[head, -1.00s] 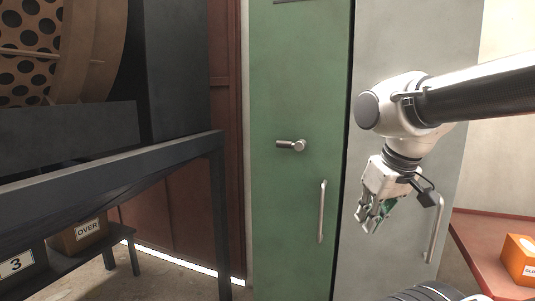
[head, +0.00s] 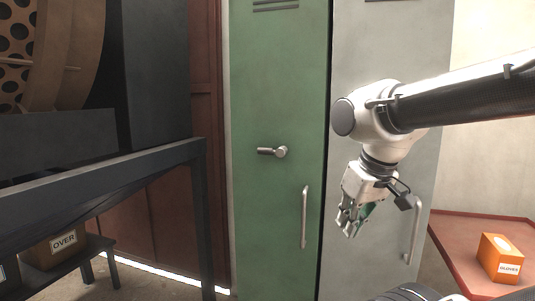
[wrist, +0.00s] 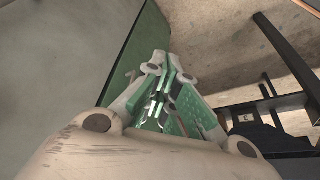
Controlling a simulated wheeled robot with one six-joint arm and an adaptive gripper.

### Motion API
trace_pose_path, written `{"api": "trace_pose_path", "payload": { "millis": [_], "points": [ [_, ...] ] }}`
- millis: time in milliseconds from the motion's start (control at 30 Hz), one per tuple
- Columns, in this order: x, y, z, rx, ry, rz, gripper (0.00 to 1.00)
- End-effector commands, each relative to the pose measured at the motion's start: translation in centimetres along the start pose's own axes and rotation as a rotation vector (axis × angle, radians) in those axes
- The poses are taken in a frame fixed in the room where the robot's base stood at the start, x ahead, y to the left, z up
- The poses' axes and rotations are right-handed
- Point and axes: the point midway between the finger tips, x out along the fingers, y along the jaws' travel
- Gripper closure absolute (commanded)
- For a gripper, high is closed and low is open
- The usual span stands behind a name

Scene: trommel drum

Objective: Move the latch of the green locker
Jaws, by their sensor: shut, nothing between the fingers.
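The green locker (head: 262,215) stands in the middle of the head view, its door closed. Its latch (head: 272,152) is a short metal lever with a round hub, lying about level and pointing left from the hub. A vertical bar handle (head: 305,217) sits lower right on the same door. My gripper (head: 350,232) is shut and empty, pointing down in front of the grey locker, right of the latch and lower than it, apart from both. In the wrist view the fingers (wrist: 160,108) are together, with the green door (wrist: 128,55) beyond them.
A grey locker (head: 385,40) with its own handle (head: 413,230) adjoins on the right. A dark metal frame (head: 100,180) with the drum (head: 70,50) stands at left, an OVER box (head: 55,249) beneath. A red table (head: 455,240) holds an orange box (head: 500,258) at right.

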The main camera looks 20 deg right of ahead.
Motion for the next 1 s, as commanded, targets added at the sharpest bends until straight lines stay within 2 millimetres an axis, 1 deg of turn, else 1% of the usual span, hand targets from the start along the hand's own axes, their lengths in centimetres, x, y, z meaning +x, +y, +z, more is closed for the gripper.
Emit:
{"api": "trace_pose_path", "payload": {
  "millis": [200, 267, 300, 367, 433, 467, 567, 600, 667, 700, 767, 800, 867, 900, 967, 1000],
  "points": [
    [0.0, 0.0, 0.0, 0.000, 0.000, 0.000, 1.00],
    [0.0, -0.1, 0.0, -0.002, -0.001, -0.001, 0.89],
    [0.2, -0.2, 0.0, -0.008, -0.009, -0.003, 0.82],
    [0.8, -0.4, -0.1, -0.019, -0.036, -0.007, 0.71],
    [1.4, -0.8, -1.1, -0.037, -0.072, -0.012, 0.70],
    [1.5, -1.0, -2.1, -0.050, -0.083, -0.012, 0.70],
    [1.4, -1.8, -8.1, -0.139, -0.073, -0.001, 0.70],
    [1.4, -2.1, -11.2, -0.203, -0.052, 0.006, 0.70],
    [1.2, -2.8, -15.8, -0.320, -0.009, 0.020, 0.70],
    [1.0, -3.2, -18.9, -0.403, 0.023, 0.032, 0.70],
    [0.5, -3.9, -23.6, -0.539, 0.083, 0.058, 0.70],
    [-0.2, -4.2, -26.4, -0.627, 0.127, 0.079, 0.70],
    [-1.6, -4.3, -29.8, -0.746, 0.192, 0.119, 0.70],
    [-2.8, -4.3, -31.2, -0.809, 0.228, 0.145, 0.70],
    [-3.9, -4.3, -32.4, -0.886, 0.265, 0.174, 0.70],
    [-4.1, -4.2, -32.6, -0.926, 0.271, 0.185, 0.70]
  ]
}}
